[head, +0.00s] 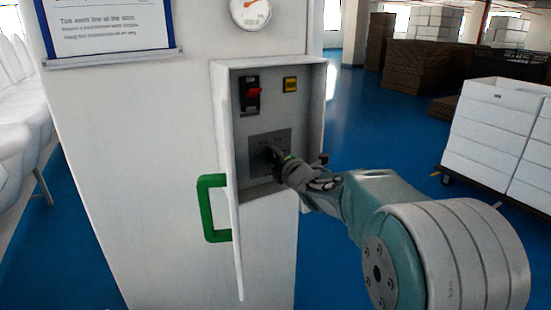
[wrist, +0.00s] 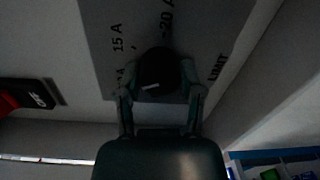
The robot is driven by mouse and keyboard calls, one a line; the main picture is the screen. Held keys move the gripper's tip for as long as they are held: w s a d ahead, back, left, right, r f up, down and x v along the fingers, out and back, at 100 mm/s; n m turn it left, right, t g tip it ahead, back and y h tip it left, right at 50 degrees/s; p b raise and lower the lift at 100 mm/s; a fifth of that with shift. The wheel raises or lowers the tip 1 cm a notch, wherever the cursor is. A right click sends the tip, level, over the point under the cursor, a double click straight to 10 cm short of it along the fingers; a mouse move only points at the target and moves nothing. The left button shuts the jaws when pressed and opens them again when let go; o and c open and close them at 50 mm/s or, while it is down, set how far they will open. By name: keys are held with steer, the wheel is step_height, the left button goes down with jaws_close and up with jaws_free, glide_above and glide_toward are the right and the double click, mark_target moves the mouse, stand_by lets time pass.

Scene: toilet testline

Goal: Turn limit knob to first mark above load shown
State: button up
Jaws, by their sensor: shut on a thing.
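The limit knob (wrist: 158,68) is a round black knob with a short white line on its lower part in the wrist view. It sits on a grey plate (wrist: 95,30) marked "15 A", "20 A" and "LIMIT"; another mark at the left is partly hidden. I cannot tell which mark the line points to. My gripper (wrist: 158,95) is shut on the knob, one finger on each side. In the head view my gripper (head: 284,165) reaches into the open box (head: 226,95) and mostly hides the knob. A round gauge (head: 250,12) with an orange needle is above; its scale is unreadable.
A red switch (head: 252,93) and a yellow square (head: 290,84) are above the plate. The box door (head: 236,240) with a green handle (head: 211,236) hangs open on the left. White stacked crates (head: 490,130) stand at the right. Blue floor lies between.

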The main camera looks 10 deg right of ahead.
steer(key=shift+a+f+n, duration=0.1)
steer(key=shift+f+n, duration=0.3)
steer(key=o, duration=1.1)
steer(key=shift+o, duration=0.2)
steer(key=shift+a+r, duration=0.1)
steer(key=shift+r, duration=0.05)
steer(key=shift+s+d+r, duration=0.15)
steer(key=shift+s+d, duration=0.1)
steer(key=shift+s, duration=0.25)
steer(key=v, duration=1)
steer(key=shift+s, duration=0.45)
